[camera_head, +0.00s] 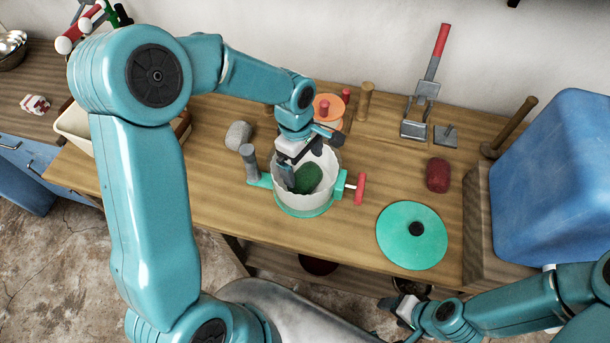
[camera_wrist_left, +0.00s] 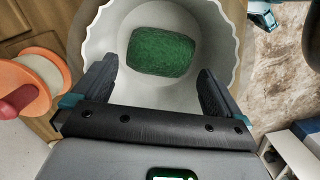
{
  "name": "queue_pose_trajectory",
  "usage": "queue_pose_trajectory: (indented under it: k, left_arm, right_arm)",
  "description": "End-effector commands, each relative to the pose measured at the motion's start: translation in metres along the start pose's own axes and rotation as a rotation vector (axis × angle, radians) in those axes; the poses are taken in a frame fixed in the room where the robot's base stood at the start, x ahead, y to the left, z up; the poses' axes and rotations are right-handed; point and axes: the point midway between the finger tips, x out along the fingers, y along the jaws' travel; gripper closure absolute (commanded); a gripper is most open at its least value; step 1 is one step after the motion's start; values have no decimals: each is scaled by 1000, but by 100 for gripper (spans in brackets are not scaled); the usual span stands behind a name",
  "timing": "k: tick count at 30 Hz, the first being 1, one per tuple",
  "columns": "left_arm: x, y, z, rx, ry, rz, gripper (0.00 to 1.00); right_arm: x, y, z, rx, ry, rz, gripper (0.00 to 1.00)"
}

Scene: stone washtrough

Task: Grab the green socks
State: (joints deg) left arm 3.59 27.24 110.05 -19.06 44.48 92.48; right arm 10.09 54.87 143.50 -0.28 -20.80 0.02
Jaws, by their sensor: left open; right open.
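The green socks (camera_head: 308,178) are a rolled green bundle lying inside a white tub (camera_head: 321,198) with a scalloped rim, set in a teal holder on the wooden bench. In the left wrist view the green socks (camera_wrist_left: 161,52) lie at the bottom of the white tub (camera_wrist_left: 232,75). My left gripper (camera_head: 305,168) reaches down into the tub's opening, beside and above the socks. In the left wrist view its two fingers (camera_wrist_left: 159,85) are apart with nothing between them. My right gripper (camera_head: 407,310) is at the lower right, off the bench's front edge, away from the socks.
A teal lid (camera_head: 395,245) with a black knob lies right of the tub. A dark red bundle (camera_head: 438,175) and a grey bundle (camera_head: 238,135) lie on the bench. An orange spool (camera_head: 328,106) stands behind the tub. A large blue container (camera_head: 555,185) is at the right.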

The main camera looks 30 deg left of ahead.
Motion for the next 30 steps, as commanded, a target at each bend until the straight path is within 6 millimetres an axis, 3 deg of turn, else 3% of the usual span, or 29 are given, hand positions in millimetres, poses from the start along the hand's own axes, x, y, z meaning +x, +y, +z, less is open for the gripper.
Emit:
queue_pose_trajectory:
  k: [5,14,22,26,30]
  left_arm:
    - [13,0,-1,0,0,-3,0]
    - [56,0,1,-1,-1,-2,0]
    - [60,1,1,0,-1,1,0]
    - [60,1,1,0,-1,1,38]
    - [60,1,1,0,-1,1,43]
  right_arm:
    - [-3,-1,0,0,0,0,40]
    - [-13,-5,0,0,0,0,40]
    - [-13,-5,0,0,0,0,40]
    - [-13,-5,0,0,0,0,40]
    - [-13,-5,0,0,0,0,40]
